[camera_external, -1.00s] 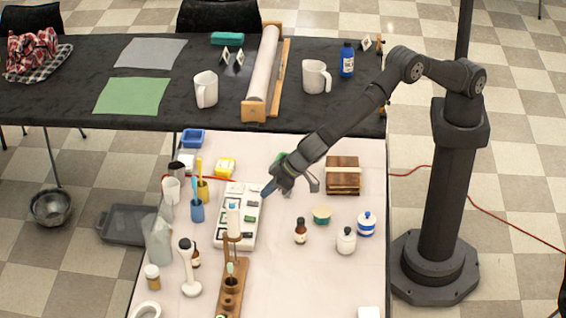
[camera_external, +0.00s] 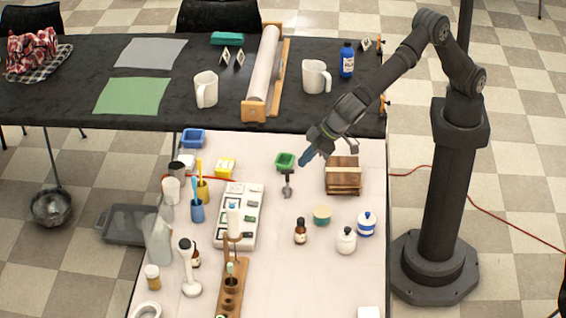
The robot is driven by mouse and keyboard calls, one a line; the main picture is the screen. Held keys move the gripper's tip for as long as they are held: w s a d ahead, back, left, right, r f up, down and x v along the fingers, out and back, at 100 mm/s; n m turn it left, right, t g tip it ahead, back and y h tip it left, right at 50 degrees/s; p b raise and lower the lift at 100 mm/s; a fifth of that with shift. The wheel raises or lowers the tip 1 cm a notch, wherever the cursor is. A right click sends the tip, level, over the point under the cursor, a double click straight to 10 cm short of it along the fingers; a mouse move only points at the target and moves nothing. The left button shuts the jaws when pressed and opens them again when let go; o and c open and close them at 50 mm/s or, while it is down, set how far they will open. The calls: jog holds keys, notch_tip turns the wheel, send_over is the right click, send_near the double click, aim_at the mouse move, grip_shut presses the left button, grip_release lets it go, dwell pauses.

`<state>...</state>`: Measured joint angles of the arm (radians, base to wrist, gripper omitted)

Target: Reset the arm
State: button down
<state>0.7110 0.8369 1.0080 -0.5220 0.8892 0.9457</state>
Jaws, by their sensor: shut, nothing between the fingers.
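My gripper (camera_external: 304,158) is shut and empty. It hangs above the white table, just right of a small green tray (camera_external: 285,161) and up and left of the stacked wooden blocks (camera_external: 343,175). My arm reaches in from its column on the right, with the elbow raised high. A small dark tool (camera_external: 288,184) lies on the table below the green tray, apart from my gripper.
A white compartment tray (camera_external: 249,201) with small pieces lies left of the tool. Small bottles (camera_external: 301,231) and jars (camera_external: 366,223) stand to the right. A wooden stand (camera_external: 232,285) is in front. A black table (camera_external: 150,82) with mugs (camera_external: 316,76) lies behind.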

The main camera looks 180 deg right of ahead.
jog(key=s+a+r+n, duration=0.1)
jog(key=s+a+r, duration=0.1)
jog(key=a+r, duration=0.1)
jog(key=s+a+r+n+t, duration=0.1)
jog(key=s+a+r, duration=0.1)
jog(key=a, duration=0.4)
jog(key=s+a+r+n+y, duration=0.1)
jog(key=s+a+r, duration=0.1)
jog(key=a+r, duration=0.2)
jog(key=shift+s+a, duration=0.2)
jog(key=shift+a, duration=0.55)
jog(key=w+d+f+m, duration=0.1)
jog(key=w+d+f, duration=0.2)
jog(key=d, duration=0.3)
jog(key=w+d+f+m+h, duration=0.1)
jog(key=w+d+f, duration=0.2)
jog(key=d+f, duration=0.2)
jog(key=shift+d+m+g, duration=0.4)
jog(key=shift+d, duration=0.9)
